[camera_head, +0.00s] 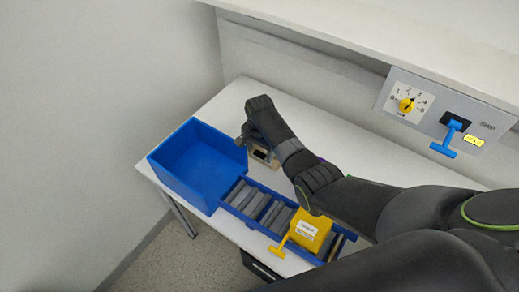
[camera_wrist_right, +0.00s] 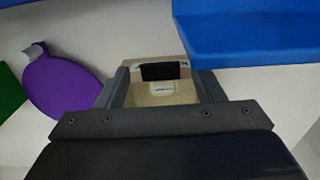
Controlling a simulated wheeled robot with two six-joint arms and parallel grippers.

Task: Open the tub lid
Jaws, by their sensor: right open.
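A small tan box-like object (camera_head: 262,154) with dark parts stands on the white table beside the blue bin. In the right wrist view the tan object (camera_wrist_right: 160,93) has a black bar across its far part and a small pale label. My right gripper (camera_wrist_right: 163,78) is open, with one finger on each side of it; I cannot tell whether they touch. In the head view my right gripper (camera_head: 246,138) hangs down next to this object. A flat purple round piece with a tab (camera_wrist_right: 62,83) lies to the left. No clear tub lid shows. My left gripper is not in view.
An open blue bin (camera_head: 167,172) stands left. A wall panel (camera_head: 384,94) has a yellow dial (camera_head: 406,105) and a blue T-handle (camera_head: 445,148). A green piece (camera_wrist_right: 10,92) lies beyond the purple one.

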